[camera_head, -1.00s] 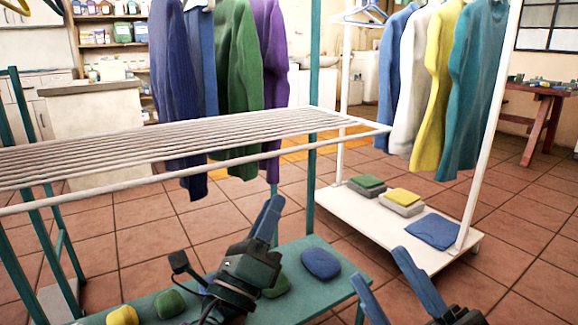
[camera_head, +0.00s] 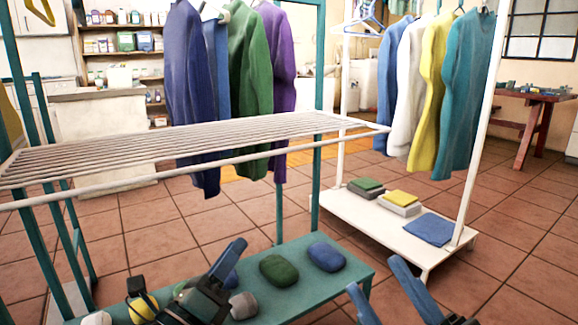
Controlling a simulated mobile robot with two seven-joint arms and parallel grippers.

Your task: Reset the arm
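My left gripper (camera_head: 232,250) is low at the front centre-left, over the teal lower shelf (camera_head: 345,277). Its blue fingers point up and right and are seen nearly side-on, so their gap is not clear; no held thing shows. My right gripper (camera_head: 374,278) is at the bottom right, beyond the shelf's right end. Its two blue fingers are spread apart with nothing between them.
On the shelf lie a blue bundle (camera_head: 326,257), a green bundle (camera_head: 279,270), a grey one (camera_head: 243,306) and a yellow one (camera_head: 142,309). A white slatted rack (camera_head: 190,145) spans above. A white clothes rail (camera_head: 340,205) stands behind right.

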